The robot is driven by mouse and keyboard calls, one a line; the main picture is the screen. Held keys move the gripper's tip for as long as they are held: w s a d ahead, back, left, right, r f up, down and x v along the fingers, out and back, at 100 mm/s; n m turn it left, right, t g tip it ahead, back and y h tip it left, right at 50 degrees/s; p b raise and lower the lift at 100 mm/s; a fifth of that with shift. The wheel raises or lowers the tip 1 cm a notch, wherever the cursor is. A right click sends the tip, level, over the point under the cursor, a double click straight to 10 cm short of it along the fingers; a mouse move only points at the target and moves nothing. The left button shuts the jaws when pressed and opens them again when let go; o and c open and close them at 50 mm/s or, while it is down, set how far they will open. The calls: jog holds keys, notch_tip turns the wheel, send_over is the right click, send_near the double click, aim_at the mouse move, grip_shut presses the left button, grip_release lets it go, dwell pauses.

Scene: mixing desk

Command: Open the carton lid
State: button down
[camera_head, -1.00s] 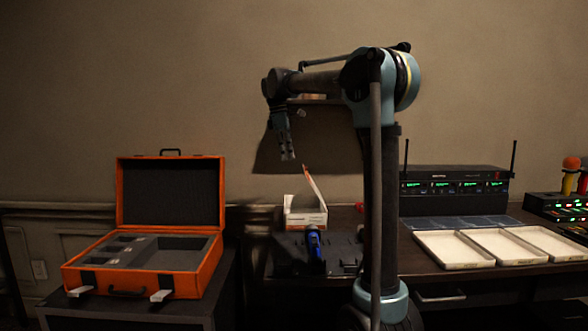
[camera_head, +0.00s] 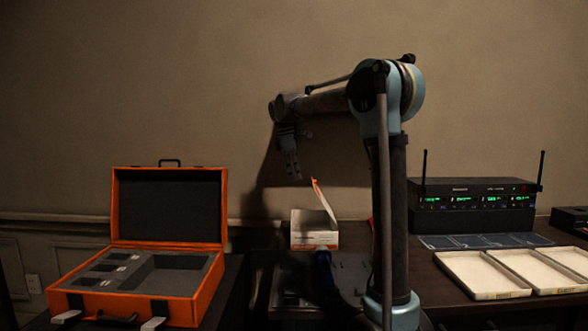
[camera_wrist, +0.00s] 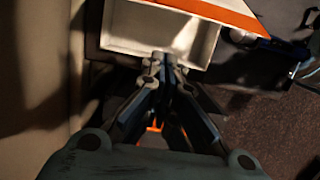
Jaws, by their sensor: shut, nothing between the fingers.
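The white carton (camera_head: 314,228) with orange trim stands at the back of the desk. Its lid (camera_head: 325,203) is raised and leans upward to the left from the carton's right side. In the wrist view the open carton (camera_wrist: 165,30) shows its pale inside, and the orange-edged lid (camera_wrist: 215,12) crosses the top right. My gripper (camera_head: 296,178) hangs above and slightly left of the carton, pointing down. Its fingers (camera_wrist: 165,62) are together and empty, appearing over the carton's near edge. Contact with the carton cannot be told.
A blue-handled tool (camera_head: 323,265) stands in front of the carton on a dark tray. An open orange case (camera_head: 205,285) is at the left. Pale trays (camera_head: 483,276) and a receiver rack (camera_head: 472,192) are at the right.

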jog(key=shift+d+f, duration=0.35)
jog(key=shift+d, duration=0.35)
jog(key=shift+d+f, duration=0.4)
jog(key=shift+d, duration=0.3)
jog(key=shift+d+f, duration=0.35)
jog(key=shift+d, duration=0.35)
